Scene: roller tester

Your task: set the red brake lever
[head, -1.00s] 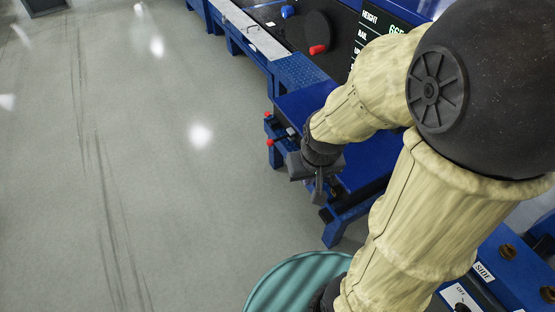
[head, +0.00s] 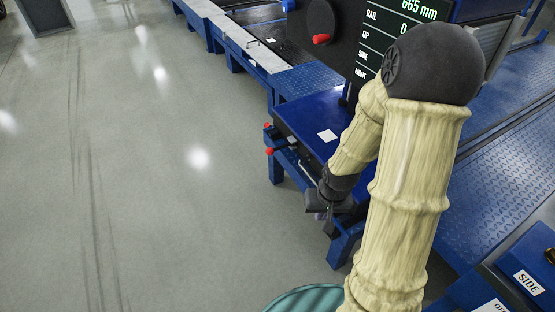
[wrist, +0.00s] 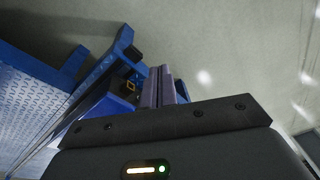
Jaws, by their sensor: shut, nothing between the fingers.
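Two small red knobs, an upper one (head: 267,126) and a lower one (head: 270,151), stick out at the left side of the blue stand (head: 302,110) in the head view. A larger red handle (head: 320,39) sits on a black disc further back. I cannot tell from its shape alone which is the brake lever. My gripper (head: 325,213) is low beside the stand's near leg, right of and nearer than the two knobs. In the wrist view its fingers (wrist: 164,88) are together and empty, close to blue frame parts. No red part shows there.
The blue stand's frame (wrist: 122,45) is close to the fingers. A dark display (head: 390,40) stands behind. A teal round object (head: 310,300) is at the bottom. The grey floor (head: 150,200) on the left is clear.

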